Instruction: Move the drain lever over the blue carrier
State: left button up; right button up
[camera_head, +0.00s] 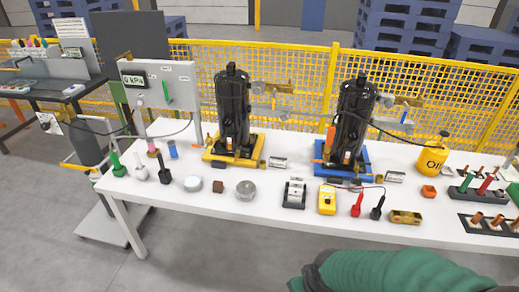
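The blue carrier (344,171) sits on the white table right of centre, with a black upright compressor (352,115) on it. A slim orange lever-like part (329,143) stands upright at the compressor's left side, above the carrier; I cannot tell for sure that it is the drain lever. A similar orange part (209,141) stands by the yellow carrier (236,153), which bears a second black compressor (233,106). Neither gripper shows in the head view. A green ribbed sleeve at the bottom edge may be part of my arm.
The white table (275,215) holds a yellow multimeter (327,199), red and black probes, a yellow oil can (432,156) and several small parts along its front. A gauge panel (158,84) stands at the left. A yellow mesh fence (290,72) runs behind.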

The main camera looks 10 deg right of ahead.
aim_at(358, 163)
jog(key=i+l+u, duration=0.15)
jog(key=l+u, duration=0.2)
jog(key=l, duration=1.2)
jog(key=l+u, duration=0.35)
jog(key=l, duration=1.7)
jog(key=k+l, duration=0.1)
jog(key=l, duration=0.4)
